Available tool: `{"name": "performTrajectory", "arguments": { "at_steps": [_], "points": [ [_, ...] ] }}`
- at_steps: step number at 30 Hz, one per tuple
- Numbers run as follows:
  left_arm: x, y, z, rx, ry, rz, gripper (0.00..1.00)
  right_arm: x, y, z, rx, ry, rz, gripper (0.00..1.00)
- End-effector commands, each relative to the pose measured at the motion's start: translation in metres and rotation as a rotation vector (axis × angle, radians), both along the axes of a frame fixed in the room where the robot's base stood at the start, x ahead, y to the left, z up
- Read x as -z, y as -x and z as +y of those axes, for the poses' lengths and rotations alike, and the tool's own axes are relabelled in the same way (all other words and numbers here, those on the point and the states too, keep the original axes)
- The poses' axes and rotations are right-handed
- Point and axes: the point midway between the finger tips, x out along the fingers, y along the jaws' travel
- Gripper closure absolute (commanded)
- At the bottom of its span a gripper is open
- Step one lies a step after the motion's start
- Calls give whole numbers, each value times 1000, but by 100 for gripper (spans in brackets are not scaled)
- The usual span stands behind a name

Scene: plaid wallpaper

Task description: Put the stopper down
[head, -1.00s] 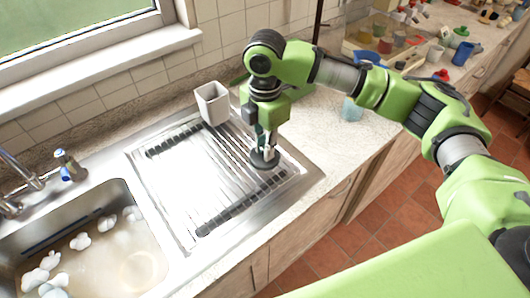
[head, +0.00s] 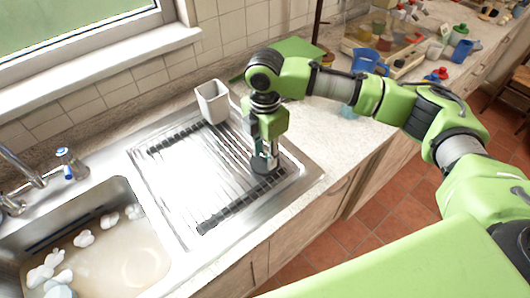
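The stopper (head: 264,166) is a dark round piece at the right end of the ribbed steel drainboard (head: 185,190). My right gripper (head: 265,155) points straight down with its fingertips at the stopper. The fingers look closed around its upper part, though they are small and partly hidden by the gripper body. The stopper appears to be at the drainboard surface; whether it fully rests there is hard to tell. My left gripper is not in view.
A sink basin (head: 120,262) with cloudy water and white foam lies at the lower left, beside a faucet (head: 22,170). A white square cup (head: 213,102) stands at the drainboard's back edge.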

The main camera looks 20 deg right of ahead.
Motion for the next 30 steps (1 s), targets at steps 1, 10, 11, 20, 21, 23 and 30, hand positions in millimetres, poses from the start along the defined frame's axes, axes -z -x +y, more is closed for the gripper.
{"name": "performTrajectory", "arguments": {
  "at_steps": [1, 10, 11, 20, 21, 23, 30],
  "points": [
    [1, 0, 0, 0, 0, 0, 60, -1, 0, 0, 0, 0, -1, 70],
    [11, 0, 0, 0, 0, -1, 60, -43, -1, 1, -1, -2, -6, 70],
    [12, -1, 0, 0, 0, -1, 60, -50, -1, 1, -1, -2, -6, 70],
    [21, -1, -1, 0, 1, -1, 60, -107, -1, 1, 0, -1, -3, 70],
    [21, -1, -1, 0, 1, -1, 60, -112, -1, 1, 0, -1, -2, 70],
    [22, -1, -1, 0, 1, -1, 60, -117, -1, 1, 1, -2, -2, 70],
    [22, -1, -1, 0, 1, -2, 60, -123, 0, 0, 1, 0, 1, 70]
  ]
}}
